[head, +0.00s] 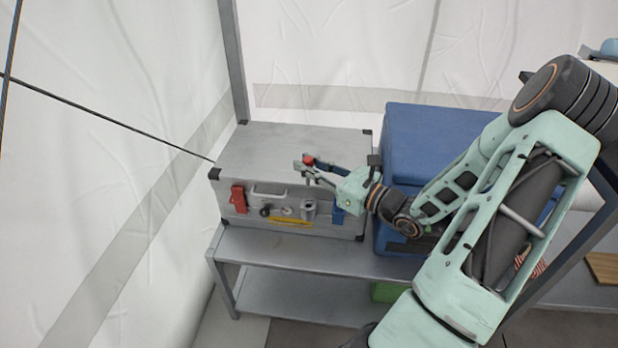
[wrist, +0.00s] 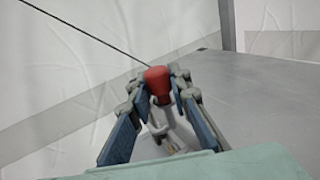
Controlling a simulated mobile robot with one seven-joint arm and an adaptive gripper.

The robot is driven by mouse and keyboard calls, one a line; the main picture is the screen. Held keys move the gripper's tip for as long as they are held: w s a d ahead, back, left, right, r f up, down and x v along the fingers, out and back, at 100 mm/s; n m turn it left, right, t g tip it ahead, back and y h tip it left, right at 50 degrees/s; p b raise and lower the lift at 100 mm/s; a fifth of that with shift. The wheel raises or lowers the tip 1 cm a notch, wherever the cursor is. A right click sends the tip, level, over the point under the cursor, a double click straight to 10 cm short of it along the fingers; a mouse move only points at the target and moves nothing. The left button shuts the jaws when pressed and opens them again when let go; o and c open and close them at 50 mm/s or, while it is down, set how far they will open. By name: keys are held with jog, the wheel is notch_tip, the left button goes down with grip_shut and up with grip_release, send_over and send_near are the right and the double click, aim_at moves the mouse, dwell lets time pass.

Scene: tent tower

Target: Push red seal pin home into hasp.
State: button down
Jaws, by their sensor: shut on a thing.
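The red seal pin (head: 308,160) is between the fingertips of my gripper (head: 304,167). In the wrist view the pin's red head (wrist: 158,83) sits between the two fingertips (wrist: 159,89), and my gripper is shut on it. The grey case (head: 290,148) has a grey metal hasp (head: 309,209) on its front, right of centre. In the head view the pin appears above the hasp, by the case's top front edge. Pale metal parts show below the pin in the wrist view. The pin's lower end is hidden or too small to make out, so I cannot tell whether it touches the hasp.
The case stands on a grey metal bench (head: 285,247). Its front carries a red latch (head: 238,199), a yellow strip (head: 290,222) and a blue latch (head: 338,213). A blue box (head: 425,122) stands close on the right. A dark cable (head: 110,112) crosses at left.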

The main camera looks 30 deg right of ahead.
aim_at(309, 182)
jog(key=shift+d+p, duration=0.1)
jog(key=shift+p, duration=0.2)
jog(key=shift+f+b, duration=1.9)
jog(key=shift+f, duration=1.05)
jog(key=shift+p, duration=0.65)
jog(key=shift+f+b, duration=0.8)
jog(key=shift+f, duration=0.4)
jog(key=shift+r, duration=0.15)
jog(key=shift+r+p, duration=0.65)
jog(key=shift+p, duration=0.2)
jog(key=shift+p, duration=0.3)
dwell(0.4)
jog(key=shift+f, duration=0.2)
dwell(1.0)
